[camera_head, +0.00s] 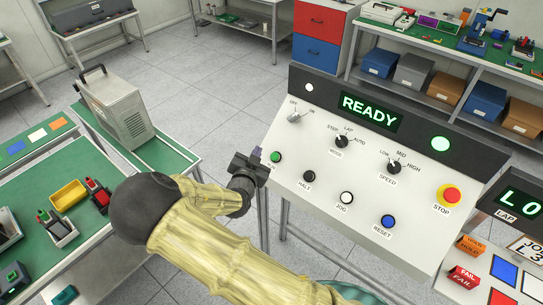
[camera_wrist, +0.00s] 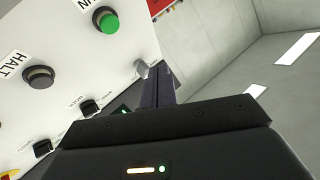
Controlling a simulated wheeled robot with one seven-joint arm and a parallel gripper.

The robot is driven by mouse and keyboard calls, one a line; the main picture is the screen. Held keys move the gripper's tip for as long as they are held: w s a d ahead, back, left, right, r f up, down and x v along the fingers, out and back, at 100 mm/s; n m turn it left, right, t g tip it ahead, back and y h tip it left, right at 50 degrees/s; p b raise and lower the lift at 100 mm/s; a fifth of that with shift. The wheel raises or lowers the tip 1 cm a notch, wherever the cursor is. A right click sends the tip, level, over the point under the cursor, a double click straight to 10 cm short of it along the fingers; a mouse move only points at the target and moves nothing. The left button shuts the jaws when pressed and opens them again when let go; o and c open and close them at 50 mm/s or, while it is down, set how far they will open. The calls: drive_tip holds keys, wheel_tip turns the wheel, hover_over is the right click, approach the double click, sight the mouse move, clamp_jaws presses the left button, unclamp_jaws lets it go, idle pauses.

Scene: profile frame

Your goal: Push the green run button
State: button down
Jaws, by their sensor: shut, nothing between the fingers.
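The green run button (camera_head: 276,157) sits at the left end of the lower row on the sloped white control panel (camera_head: 330,165). In the wrist view the green button (camera_wrist: 109,22) stands out from its dark collar near the top, with part of its label beside it. My gripper (camera_head: 257,154) is shut and empty, just left of the button in the head view. In the wrist view its dark fingers (camera_wrist: 153,80) lie below and right of the button, apart from it in the picture. I cannot tell the gap in depth.
The black HALT button (camera_head: 309,176) is right of the run button, then the white JOG, blue RESET and red STOP (camera_head: 450,195) buttons. The off/on switch (camera_head: 294,117) is above. The display (camera_head: 370,112) reads READY. A grey case (camera_head: 118,108) stands on a green bench at left.

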sight(275, 157)
drive_tip(key=w+d+f+b, duration=0.1)
drive_tip(key=f, duration=0.1)
drive_tip(key=w+d+f+b, duration=0.1)
drive_tip(key=f+b, duration=0.1)
drive_tip(key=w+d+f+b, duration=0.1)
drive_tip(key=w+f, duration=0.1)
drive_tip(key=shift+w+d+f+b, duration=0.1)
drive_tip(key=shift+d+f+b, duration=0.2)
drive_tip(key=shift+d+f, duration=0.05)
drive_tip(key=shift+w+d, duration=0.1)
drive_tip(key=shift+w, duration=0.1)
drive_tip(key=shift+s+a, duration=0.15)
drive_tip(key=shift+a, duration=0.05)
drive_tip(key=shift+w+d, duration=0.2)
drive_tip(key=shift+s, duration=0.1)
drive_tip(key=shift+d, duration=0.1)
